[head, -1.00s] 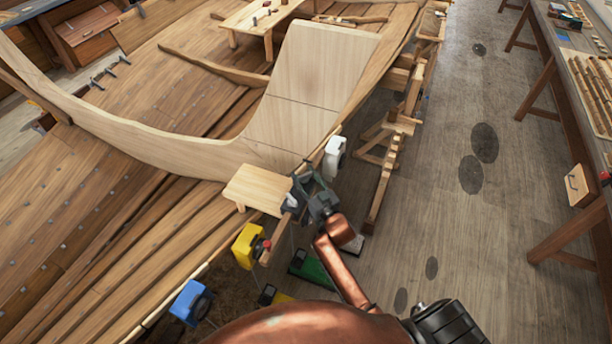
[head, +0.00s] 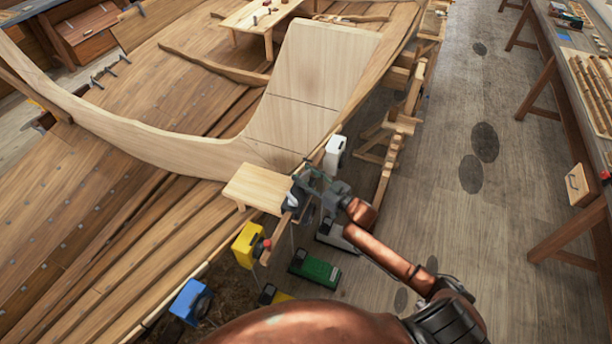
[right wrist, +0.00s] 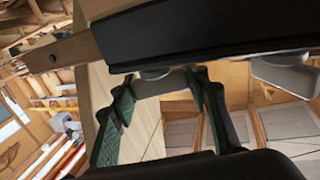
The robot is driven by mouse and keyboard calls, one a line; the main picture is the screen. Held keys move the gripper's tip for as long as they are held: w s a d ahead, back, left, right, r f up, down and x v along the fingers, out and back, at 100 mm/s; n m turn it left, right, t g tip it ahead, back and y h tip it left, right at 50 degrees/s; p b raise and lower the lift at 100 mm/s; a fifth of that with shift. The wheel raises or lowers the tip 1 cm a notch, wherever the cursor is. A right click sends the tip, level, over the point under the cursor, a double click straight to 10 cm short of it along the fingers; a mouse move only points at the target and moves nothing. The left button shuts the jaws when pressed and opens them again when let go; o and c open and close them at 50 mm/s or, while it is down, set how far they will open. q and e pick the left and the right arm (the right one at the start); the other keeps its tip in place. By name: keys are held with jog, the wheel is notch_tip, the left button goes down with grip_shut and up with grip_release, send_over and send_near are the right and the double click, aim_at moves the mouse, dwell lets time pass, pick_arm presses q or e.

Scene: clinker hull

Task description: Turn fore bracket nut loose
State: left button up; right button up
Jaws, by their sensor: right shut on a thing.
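My right gripper (head: 303,188) is at the hull's edge, beside the corner of a small wooden board. It is shut on a pale grey piece, which I take to be the fore bracket nut; its fingers largely cover it in the head view. In the right wrist view the two green-padded fingers (right wrist: 165,110) reach up to the grey nut (right wrist: 160,82), just under a dark bracket (right wrist: 200,32). The fingers look spaced apart around it. How loose the nut is cannot be seen. My left gripper is not in view.
The small board (head: 257,188) lies left of the gripper. A white box (head: 334,153), a yellow box (head: 247,244) and a blue box (head: 190,302) hang along the hull edge. A green case (head: 315,268) lies on the floor below. The floor to the right is clear up to a workbench.

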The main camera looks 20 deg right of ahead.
jog(key=n+g+y+b, duration=0.1)
jog(key=n+y+b, duration=0.1)
jog(key=b, duration=0.1)
jog(key=n+g+y+b, duration=0.1)
jog(key=g+y+b, duration=0.1)
jog(key=shift+d+f+n+y+b, duration=0.15)
jog(key=shift+f+n+y+b, duration=0.05)
jog(key=shift+n+y+b, duration=0.2)
jog(key=shift+r+n+g+y+b, duration=0.2)
jog(key=shift+n+g+y+b, duration=0.6)
jog(key=shift+b, duration=0.3)
jog(key=o, duration=1.1)
jog(key=shift+o, duration=0.4)
jog(key=v, duration=1.1)
jog(key=shift+s+d, duration=0.3)
jog(key=shift+r, duration=0.1)
